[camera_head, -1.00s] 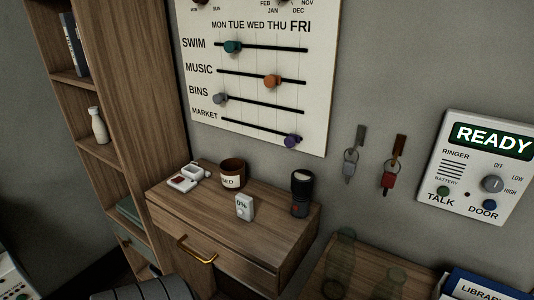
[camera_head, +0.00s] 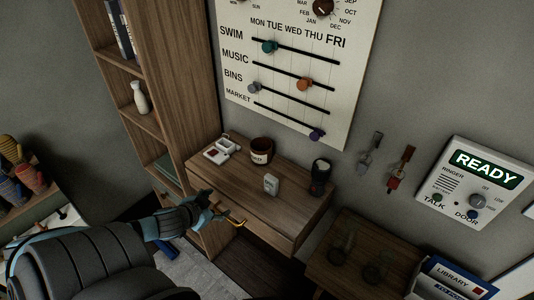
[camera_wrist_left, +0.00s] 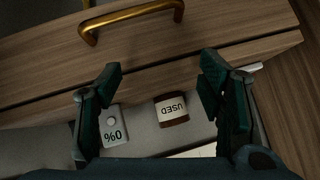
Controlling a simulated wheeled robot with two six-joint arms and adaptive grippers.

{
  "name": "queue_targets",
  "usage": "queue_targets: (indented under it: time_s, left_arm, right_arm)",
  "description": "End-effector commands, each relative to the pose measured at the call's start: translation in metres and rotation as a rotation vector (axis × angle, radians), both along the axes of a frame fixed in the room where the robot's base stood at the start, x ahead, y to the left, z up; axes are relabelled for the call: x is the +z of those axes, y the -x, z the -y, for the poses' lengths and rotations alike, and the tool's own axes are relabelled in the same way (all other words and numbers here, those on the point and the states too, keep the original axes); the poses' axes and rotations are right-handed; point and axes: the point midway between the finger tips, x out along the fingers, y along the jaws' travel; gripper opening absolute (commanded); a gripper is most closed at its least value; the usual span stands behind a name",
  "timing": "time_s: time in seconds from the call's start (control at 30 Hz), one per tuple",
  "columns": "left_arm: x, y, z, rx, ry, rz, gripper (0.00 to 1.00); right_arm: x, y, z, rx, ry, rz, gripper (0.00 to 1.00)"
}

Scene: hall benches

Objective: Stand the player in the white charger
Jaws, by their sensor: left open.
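The player, a small white block (camera_head: 271,184), stands upright on the wooden drawer unit's top (camera_head: 239,180). My right gripper is not in view.
A brown cup labelled USED (camera_head: 261,152) stands between charger and player, towards the back. A black flashlight (camera_head: 320,176) stands at the right end. The brass handle (camera_head: 236,222) juts from the drawer front. A tall shelf (camera_head: 165,70) borders the left side.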

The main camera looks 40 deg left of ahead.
Motion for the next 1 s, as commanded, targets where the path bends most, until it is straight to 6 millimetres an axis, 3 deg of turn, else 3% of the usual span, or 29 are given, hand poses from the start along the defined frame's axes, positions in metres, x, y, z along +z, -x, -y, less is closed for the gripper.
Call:
queue_targets:
  time_s: [0.03,0.1,0.2,0.27,0.57,0.8,1.0]
  left_arm:
    - [0.054,-0.015,0.028,-0.020,0.069,0.057,0.62]
    - [0.092,-0.026,0.061,-0.023,0.175,0.112,0.62]
    - [0.114,-0.032,0.087,-0.023,0.262,0.147,0.62]
    - [0.111,-0.037,0.092,-0.021,0.281,0.153,0.62]
    - [0.073,-0.073,0.091,-0.024,0.277,0.155,0.62]
    - [0.060,-0.096,0.090,-0.024,0.279,0.158,0.62]
    - [0.058,-0.106,0.090,-0.022,0.280,0.155,0.62]
  right_arm:
    - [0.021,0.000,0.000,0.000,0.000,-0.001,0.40]
    - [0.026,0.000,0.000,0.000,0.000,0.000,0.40]
    - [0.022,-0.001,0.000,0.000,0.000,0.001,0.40]
    - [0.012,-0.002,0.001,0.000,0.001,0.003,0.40]
    - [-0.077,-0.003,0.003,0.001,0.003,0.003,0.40]
    - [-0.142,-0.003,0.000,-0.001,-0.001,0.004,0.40]
    - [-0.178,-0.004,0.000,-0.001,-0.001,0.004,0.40]
